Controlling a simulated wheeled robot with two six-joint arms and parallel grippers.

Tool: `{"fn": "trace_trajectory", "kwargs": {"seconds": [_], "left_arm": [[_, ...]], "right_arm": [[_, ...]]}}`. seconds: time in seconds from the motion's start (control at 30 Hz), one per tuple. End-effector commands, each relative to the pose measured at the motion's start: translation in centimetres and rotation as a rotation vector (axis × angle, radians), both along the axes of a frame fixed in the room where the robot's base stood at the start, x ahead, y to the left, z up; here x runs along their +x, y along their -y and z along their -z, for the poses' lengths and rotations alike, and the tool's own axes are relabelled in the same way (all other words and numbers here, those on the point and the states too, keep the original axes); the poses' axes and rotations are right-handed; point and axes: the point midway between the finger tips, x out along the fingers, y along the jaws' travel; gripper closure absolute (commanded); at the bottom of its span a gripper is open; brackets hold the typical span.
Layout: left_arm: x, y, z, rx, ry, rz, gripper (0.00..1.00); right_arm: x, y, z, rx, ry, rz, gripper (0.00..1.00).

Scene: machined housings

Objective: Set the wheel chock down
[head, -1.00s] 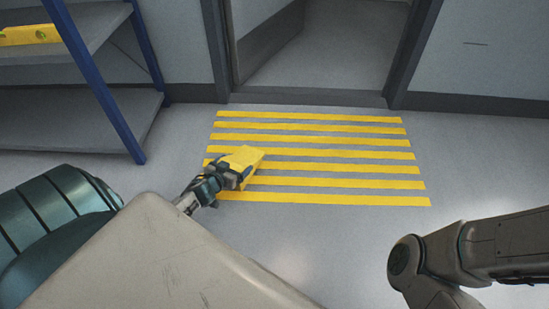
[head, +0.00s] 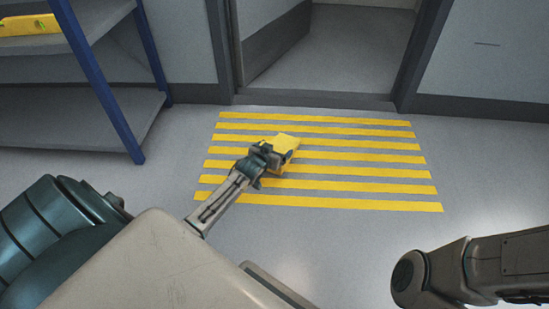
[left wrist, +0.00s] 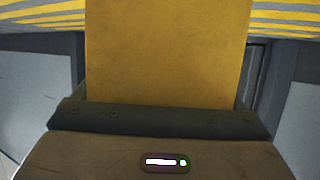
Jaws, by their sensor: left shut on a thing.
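The yellow wheel chock (head: 284,143) is held in my left gripper (head: 279,155), which is shut on it. In the head view both are over the yellow-striped patch of floor (head: 320,168), left of its middle. I cannot tell whether the chock touches the floor. In the left wrist view the chock (left wrist: 167,52) fills the upper middle, its far end hidden beyond the top edge. My right arm shows at the lower right of the head view, but its gripper is out of view.
An open doorway (head: 335,55) with dark frames stands just behind the stripes. A shelf rack with blue posts (head: 98,80) stands at the left, with a yellow object (head: 30,24) on its upper shelf. The striped floor right of the chock is clear.

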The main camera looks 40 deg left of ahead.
Motion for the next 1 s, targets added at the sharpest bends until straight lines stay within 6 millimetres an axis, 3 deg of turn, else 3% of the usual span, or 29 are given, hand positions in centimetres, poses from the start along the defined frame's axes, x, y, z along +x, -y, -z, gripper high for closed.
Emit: {"fn": "trace_trajectory", "kwargs": {"seconds": [0.23,0.5,0.53,0.57,0.83,1.0], "left_arm": [[0.0,0.0,2.9,0.000,0.003,0.000,0.50],[0.0,0.0,3.0,0.000,0.003,0.000,0.50],[-0.1,0.0,3.1,0.000,-0.001,-0.001,0.07],[-0.1,0.0,3.1,0.000,-0.001,-0.001,0.01],[-0.2,0.0,3.0,0.000,-0.001,0.000,0.00],[-1.8,0.2,2.1,0.000,-0.003,0.000,0.00]], "right_arm": [[0.0,0.0,3.0,0.000,0.001,-0.003,1.00],[0.1,0.0,3.0,0.000,-0.002,-0.004,1.00],[0.1,0.0,3.0,0.000,-0.002,-0.004,1.00],[0.1,0.0,3.0,0.000,-0.002,-0.004,1.00],[0.0,0.0,2.8,-0.001,-0.001,-0.004,1.00],[0.0,0.0,1.3,-0.001,-0.001,-0.002,1.00]]}}
